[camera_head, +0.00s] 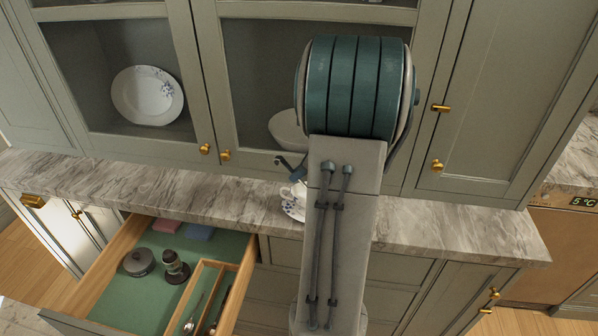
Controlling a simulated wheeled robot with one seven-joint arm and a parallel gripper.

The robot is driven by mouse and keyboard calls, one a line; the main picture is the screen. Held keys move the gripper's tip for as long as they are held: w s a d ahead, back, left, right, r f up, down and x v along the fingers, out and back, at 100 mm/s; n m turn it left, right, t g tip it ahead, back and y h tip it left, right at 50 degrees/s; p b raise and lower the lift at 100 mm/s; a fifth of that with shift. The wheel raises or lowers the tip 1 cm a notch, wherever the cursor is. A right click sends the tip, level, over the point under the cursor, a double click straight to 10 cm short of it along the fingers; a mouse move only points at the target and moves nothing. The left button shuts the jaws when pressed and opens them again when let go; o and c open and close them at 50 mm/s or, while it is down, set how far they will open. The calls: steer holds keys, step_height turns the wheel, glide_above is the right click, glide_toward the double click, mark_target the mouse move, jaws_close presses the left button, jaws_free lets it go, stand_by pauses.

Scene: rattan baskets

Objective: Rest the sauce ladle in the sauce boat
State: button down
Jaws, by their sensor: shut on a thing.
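A white piece with blue decoration (293,206), which looks like the sauce boat, stands on the marble counter, half hidden behind my arm. My gripper is mostly hidden by my arm; a small dark piece (291,167) shows just above the white piece, and I cannot tell whether it is a gripper part or the ladle's handle. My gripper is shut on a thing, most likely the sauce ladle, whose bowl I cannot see. I cannot tell whether the ladle touches the boat.
A plate (147,95) and a white bowl (287,130) stand in the cabinet above. The counter (150,185) is clear at left.

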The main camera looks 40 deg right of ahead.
steer(key=c, duration=1.3)
jaws_free()
steer(key=shift+c, duration=0.2)
steer(key=v, duration=1.4)
steer(key=shift+b, duration=0.35)
steer(key=shift+a+f, duration=0.1)
steer(key=shift+a, duration=0.05)
